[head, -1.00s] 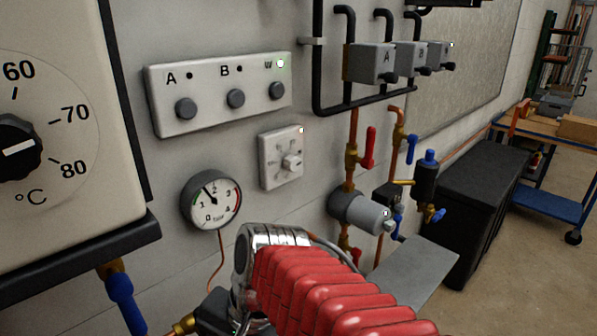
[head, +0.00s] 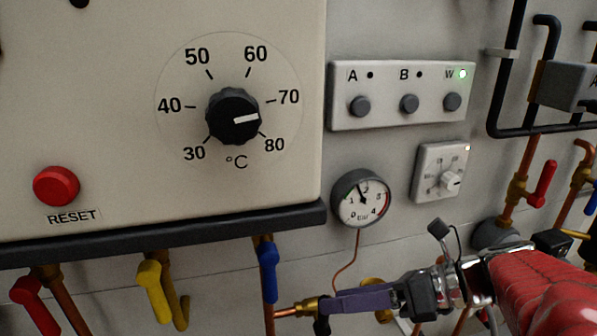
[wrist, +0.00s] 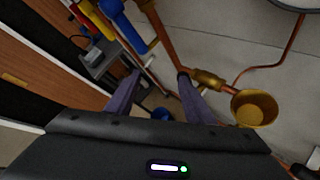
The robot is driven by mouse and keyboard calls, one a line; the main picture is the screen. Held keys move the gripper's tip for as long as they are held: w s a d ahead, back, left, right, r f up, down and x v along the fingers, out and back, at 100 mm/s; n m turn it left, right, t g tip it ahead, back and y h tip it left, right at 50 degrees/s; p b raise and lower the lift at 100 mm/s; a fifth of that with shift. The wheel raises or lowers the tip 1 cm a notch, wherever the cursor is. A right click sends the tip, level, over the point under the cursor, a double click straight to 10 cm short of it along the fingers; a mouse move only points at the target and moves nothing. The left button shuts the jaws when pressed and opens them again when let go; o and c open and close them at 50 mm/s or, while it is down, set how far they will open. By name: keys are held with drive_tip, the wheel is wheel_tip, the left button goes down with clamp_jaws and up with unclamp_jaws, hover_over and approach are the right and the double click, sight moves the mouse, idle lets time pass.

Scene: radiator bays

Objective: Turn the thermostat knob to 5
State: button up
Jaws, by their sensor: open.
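A black knob (head: 233,117) with a white pointer line sits on a round dial marked 30 to 80 °C on the cream boiler front. Its pointer lies to the right, between 70 and 80. A small white knob (head: 451,181) sits on a white wall plate; its numbers are too small to read. I see no mark 5 that I can read on either. My gripper (head: 323,311) is open and empty below the boiler, apart from both knobs. Its two purple fingers (wrist: 158,80) stand apart in the wrist view, with nothing between them held.
A pressure gauge (head: 361,198) and a three-button panel (head: 401,95) with a green lamp at W are on the wall. A red RESET button (head: 56,186) is on the boiler. Yellow (head: 153,291) and blue (head: 268,268) valve handles hang beneath it, close to my fingers. A brass cup (wrist: 253,108) lies right of them.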

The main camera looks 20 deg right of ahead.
drive_tip(key=w+d+r+m+t+h, duration=0.25)
drive_tip(key=d+r+m+t, duration=0.2)
drive_tip(key=d, duration=0.55)
drive_tip(key=m+t+h, duration=0.7)
drive_tip(key=m+h, duration=0.1)
drive_tip(key=m, duration=0.1)
approach(454, 185)
drive_tip(key=s, duration=0.4)
drive_tip(key=shift+s, duration=0.4)
drive_tip(key=shift+w+a, duration=0.15)
drive_tip(key=shift+w, duration=6.75)
drive_tip(key=shift+c, duration=0.2)
